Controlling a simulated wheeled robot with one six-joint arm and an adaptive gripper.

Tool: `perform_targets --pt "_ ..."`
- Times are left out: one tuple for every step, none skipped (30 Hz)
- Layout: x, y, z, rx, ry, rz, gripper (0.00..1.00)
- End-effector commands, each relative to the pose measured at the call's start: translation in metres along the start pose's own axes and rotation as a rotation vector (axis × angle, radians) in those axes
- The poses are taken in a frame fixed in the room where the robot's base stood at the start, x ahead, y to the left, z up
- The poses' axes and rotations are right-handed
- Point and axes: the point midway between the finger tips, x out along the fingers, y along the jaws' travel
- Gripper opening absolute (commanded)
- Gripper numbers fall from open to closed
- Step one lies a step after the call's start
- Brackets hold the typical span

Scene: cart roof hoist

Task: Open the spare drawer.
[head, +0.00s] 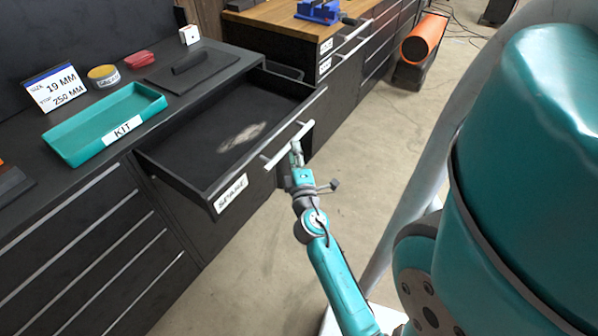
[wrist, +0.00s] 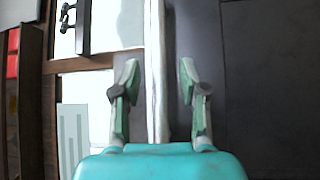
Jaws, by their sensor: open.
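The spare drawer (head: 180,160) is pulled out from the dark cabinet, and its front carries a label reading SPARE (head: 230,194). Its inside looks empty apart from a pale scuffed patch on the floor. A light metal bar handle (head: 276,158) runs along the drawer front. My gripper (head: 296,150) is at the handle. In the wrist view my gripper (wrist: 159,80) is open, with one finger on each side of the pale handle bar (wrist: 154,60). A gap shows between each finger and the bar.
A teal tray labelled KIT (head: 105,122), a size card (head: 54,87), a yellow tin (head: 103,76) and a red object (head: 139,59) stand on the cabinet top. A wooden bench with a blue vise (head: 318,11) is behind. The floor (head: 375,150) right of the drawer is clear.

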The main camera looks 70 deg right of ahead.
Motion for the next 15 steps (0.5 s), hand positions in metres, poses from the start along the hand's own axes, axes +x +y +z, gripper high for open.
perform_targets --pt "-0.011 -0.001 0.000 -0.002 0.002 -0.002 0.43" --pt "-0.016 -0.001 0.000 -0.002 0.002 -0.003 0.43" --pt "-0.023 -0.001 0.000 -0.002 0.001 -0.003 0.43" --pt "-0.028 -0.001 0.000 -0.002 0.001 -0.003 0.43" --pt "-0.033 -0.001 0.000 -0.002 0.001 -0.003 0.43" --pt "-0.039 -0.001 0.000 -0.002 0.001 -0.003 0.43" --pt "-0.044 -0.001 0.000 -0.002 0.001 -0.004 0.43" --pt "-0.048 -0.001 0.000 -0.002 0.001 -0.004 0.43" --pt "-0.054 -0.001 0.000 -0.002 0.001 -0.003 0.43" --pt "-0.057 -0.001 0.000 -0.002 0.002 -0.003 0.43" --pt "-0.061 -0.001 0.000 -0.001 0.002 -0.003 0.43" --pt "-0.065 -0.001 0.000 -0.001 0.001 -0.003 0.43" --pt "-0.068 -0.001 0.000 -0.001 0.001 -0.002 0.43" --pt "-0.071 -0.001 0.000 -0.001 0.000 -0.003 0.43" --pt "-0.073 -0.001 0.000 -0.001 0.001 -0.002 0.43"
